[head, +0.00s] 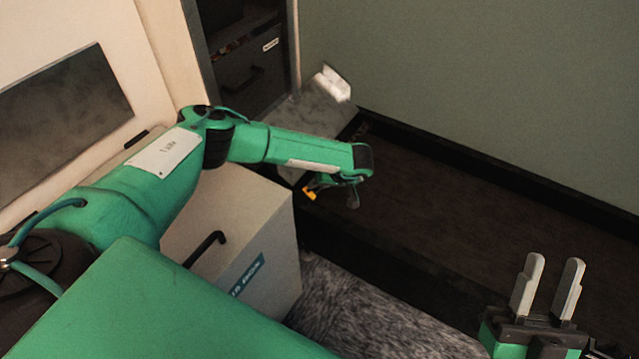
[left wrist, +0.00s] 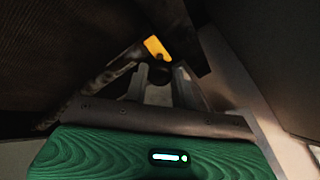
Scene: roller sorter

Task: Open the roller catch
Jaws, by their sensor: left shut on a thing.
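The roller catch, with a yellow tab (head: 309,193), sits beside the pale cabinet's far right corner. In the left wrist view the yellow tab (left wrist: 156,48) stands just beyond the fingertips, with dark parts around it. My left gripper (head: 332,189) reaches down there, largely hidden under its own wrist. In the left wrist view its fingers (left wrist: 157,76) are shut on the catch, just below the tab; the exact contact is too dark to make out. My right gripper (head: 548,287) is open and empty at the lower right, far from the catch.
A pale cabinet (head: 240,215) with a black handle (head: 205,247) stands under my left arm. A grey slanted plate (head: 318,112) lies behind the catch. A dark belt-like surface (head: 460,210) runs along the green-grey wall (head: 480,80). A dark drawer unit (head: 250,70) stands at the back.

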